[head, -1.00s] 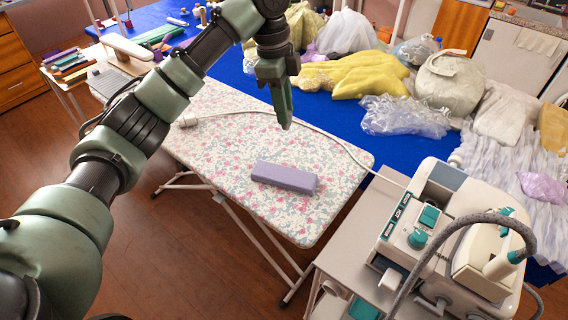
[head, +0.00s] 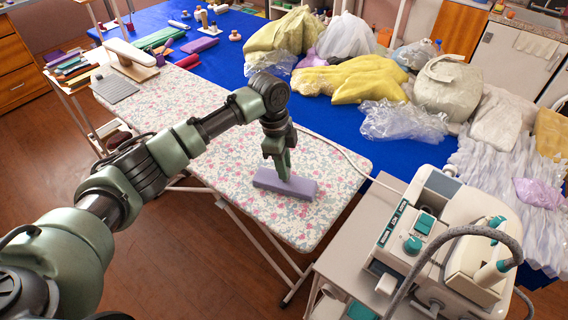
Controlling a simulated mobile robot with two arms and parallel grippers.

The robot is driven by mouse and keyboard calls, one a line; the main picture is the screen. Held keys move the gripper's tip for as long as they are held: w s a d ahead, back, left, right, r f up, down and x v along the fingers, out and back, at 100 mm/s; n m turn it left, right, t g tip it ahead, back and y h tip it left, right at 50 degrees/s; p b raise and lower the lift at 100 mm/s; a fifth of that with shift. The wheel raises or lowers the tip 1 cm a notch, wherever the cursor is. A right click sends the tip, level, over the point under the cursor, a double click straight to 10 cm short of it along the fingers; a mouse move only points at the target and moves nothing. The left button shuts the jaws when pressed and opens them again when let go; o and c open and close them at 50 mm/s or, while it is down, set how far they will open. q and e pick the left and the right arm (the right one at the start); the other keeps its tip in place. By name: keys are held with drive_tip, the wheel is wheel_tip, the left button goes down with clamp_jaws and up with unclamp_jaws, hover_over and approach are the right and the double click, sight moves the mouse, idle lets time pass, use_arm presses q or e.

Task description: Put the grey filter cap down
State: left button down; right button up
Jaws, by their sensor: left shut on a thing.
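My left gripper (head: 284,176) points down over the floral ironing board (head: 240,208), with its fingertips at a lavender block (head: 300,187). It is shut on the block, which lies flat near the board's right end and appears to rest on it. The fingers hide part of the block's top. I cannot make out a grey filter cap in the head view. My right gripper is not in view.
A steam station (head: 440,240) with a curved grey hose stands on a cart at the right. A blue table (head: 350,140) behind holds yellow cloth (head: 365,80) and plastic bags. A white cord runs behind my gripper.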

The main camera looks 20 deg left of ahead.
use_arm(q)
drive_tip(key=shift+f, duration=0.1)
drive_tip(key=c, duration=1.2)
unclamp_jaws()
wheel_tip(320, 180, up, 12)
drive_tip(key=a+b, duration=0.1)
drive_tip(key=b, duration=0.1)
drive_tip(key=shift+a, duration=0.4)
drive_tip(key=shift+s, duration=0.1)
